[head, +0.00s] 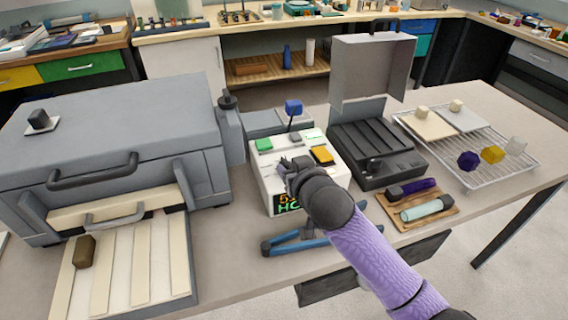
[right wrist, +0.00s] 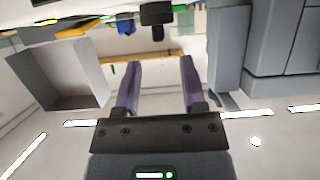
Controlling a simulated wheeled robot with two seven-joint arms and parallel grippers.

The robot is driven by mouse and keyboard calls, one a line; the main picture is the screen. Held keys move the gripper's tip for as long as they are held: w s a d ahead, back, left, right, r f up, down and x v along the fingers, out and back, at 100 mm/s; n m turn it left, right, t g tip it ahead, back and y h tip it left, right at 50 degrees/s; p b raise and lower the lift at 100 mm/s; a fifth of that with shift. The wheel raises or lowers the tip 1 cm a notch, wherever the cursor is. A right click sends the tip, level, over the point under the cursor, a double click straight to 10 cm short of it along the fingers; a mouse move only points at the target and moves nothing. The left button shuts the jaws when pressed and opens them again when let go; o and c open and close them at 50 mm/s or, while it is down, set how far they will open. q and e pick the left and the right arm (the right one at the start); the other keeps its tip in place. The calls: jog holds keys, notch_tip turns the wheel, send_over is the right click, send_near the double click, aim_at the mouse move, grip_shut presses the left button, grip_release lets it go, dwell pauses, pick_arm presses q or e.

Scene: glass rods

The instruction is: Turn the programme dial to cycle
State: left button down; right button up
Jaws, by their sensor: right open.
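The white control box (head: 262,192) stands mid-table in the head view, with a lit display (head: 288,203) on its front. A green button (head: 264,145) and an amber button (head: 322,156) are on its top. My right gripper (head: 288,166) is over the box's front top edge and hides part of it. I cannot make out the programme dial or its setting there. In the right wrist view my right gripper (right wrist: 160,70) has its purple fingers apart with nothing between them. A dark knob-like part (right wrist: 156,13) shows beyond the fingertips; I cannot tell whether it is the dial. My left gripper is out of view.
A large grey kiln (head: 110,125) stands left of the box. A black case (head: 372,150) with a raised lid is to its right. A blue-handled lever (head: 293,107) rises behind.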

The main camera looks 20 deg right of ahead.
aim_at(285, 160)
jog(key=b+x, duration=0.1)
jog(key=x, duration=0.4)
jog(key=shift+f, duration=0.1)
grip_shut()
